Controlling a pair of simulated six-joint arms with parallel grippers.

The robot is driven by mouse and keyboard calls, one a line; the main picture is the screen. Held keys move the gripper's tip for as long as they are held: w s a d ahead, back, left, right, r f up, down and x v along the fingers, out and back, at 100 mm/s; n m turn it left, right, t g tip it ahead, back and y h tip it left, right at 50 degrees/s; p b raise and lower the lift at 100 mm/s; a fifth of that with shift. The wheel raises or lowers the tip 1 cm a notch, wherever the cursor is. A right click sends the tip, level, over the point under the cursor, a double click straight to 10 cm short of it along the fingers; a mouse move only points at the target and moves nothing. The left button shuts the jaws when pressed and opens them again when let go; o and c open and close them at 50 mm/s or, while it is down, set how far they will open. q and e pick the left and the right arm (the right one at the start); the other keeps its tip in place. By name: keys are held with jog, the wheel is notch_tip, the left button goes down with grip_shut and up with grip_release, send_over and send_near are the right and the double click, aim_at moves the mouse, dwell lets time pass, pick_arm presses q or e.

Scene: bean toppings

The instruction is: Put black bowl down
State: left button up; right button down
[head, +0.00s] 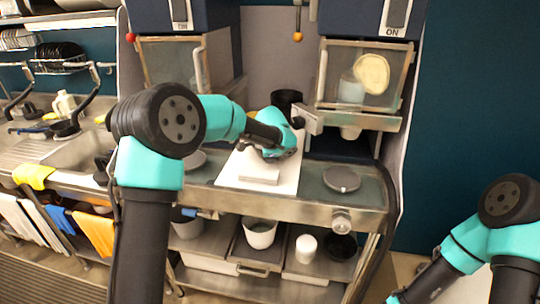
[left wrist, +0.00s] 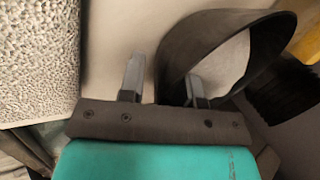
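The black bowl (head: 287,100) stands at the back of the counter, beside the white board, partly hidden by my left gripper (head: 303,121). In the left wrist view the black bowl (left wrist: 172,65) is at the right, its opening facing up and right. My left gripper (left wrist: 165,85) has its fingers apart, one on each side of the bowl's near wall. A gap shows between the left finger and the wall. Whether the bowl's base rests on a surface is hidden. Part of my right arm shows at lower right in the head view, but its gripper is out of frame.
A white board (head: 228,176) lies on the metal counter, with a grey disc (head: 342,179) to its right. A clear-fronted dispenser (head: 335,85) stands above at right. White pots (head: 260,236) and a dark bowl (head: 340,247) sit on the lower shelf.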

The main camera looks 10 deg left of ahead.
pick_arm(q)
jog(key=v, duration=1.2)
jog(key=shift+r, duration=0.15)
jog(key=shift+o, duration=0.3)
dwell(0.9)
